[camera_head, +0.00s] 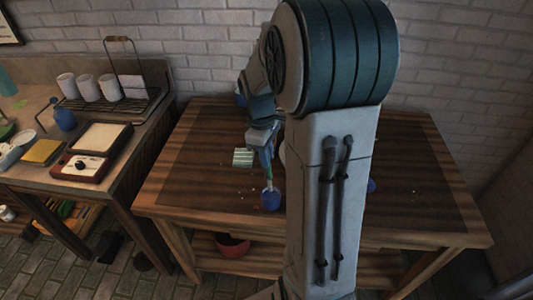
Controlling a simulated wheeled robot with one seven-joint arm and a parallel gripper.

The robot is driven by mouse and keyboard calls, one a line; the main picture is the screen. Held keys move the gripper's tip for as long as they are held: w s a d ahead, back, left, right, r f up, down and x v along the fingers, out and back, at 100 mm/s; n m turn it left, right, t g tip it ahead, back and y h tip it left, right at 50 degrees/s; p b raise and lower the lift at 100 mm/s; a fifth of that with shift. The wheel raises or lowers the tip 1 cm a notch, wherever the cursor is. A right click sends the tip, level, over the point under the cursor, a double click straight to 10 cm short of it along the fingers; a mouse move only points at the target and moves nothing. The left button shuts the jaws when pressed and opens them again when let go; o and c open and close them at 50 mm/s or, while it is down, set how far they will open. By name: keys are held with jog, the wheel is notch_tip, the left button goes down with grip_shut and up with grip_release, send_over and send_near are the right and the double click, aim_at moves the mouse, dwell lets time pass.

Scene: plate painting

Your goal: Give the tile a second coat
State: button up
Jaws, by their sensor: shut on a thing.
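My gripper (266,146) is shut on a thin upright brush (268,168) above the wooden table. The brush's lower end is at the mouth of a small blue pot (271,202); I cannot tell whether it dips inside. A green and white striped tile (243,157) lies flat on the table, just left of the gripper and farther back than the pot. My arm hides much of the table's middle.
The wooden table (190,180) is mostly clear on its left; small light specks lie near the pot. A blue thing (372,186) shows partly behind my arm. A side bench (115,172) at left holds white cups (88,88) and a hotplate-like device (84,167). A red bowl (233,246) sits below.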

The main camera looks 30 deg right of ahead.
jog(key=shift+f, duration=0.1)
dwell(0.6)
jog(key=shift+s+f+b, duration=0.1)
jog(key=shift+f+b, duration=1.25)
jog(key=shift+f, duration=0.65)
jog(key=shift+r, duration=0.1)
notch_tip(320, 180, up, 6)
jog(key=p, duration=0.5)
jog(key=shift+r, duration=0.25)
jog(key=shift+f, duration=0.1)
dwell(0.4)
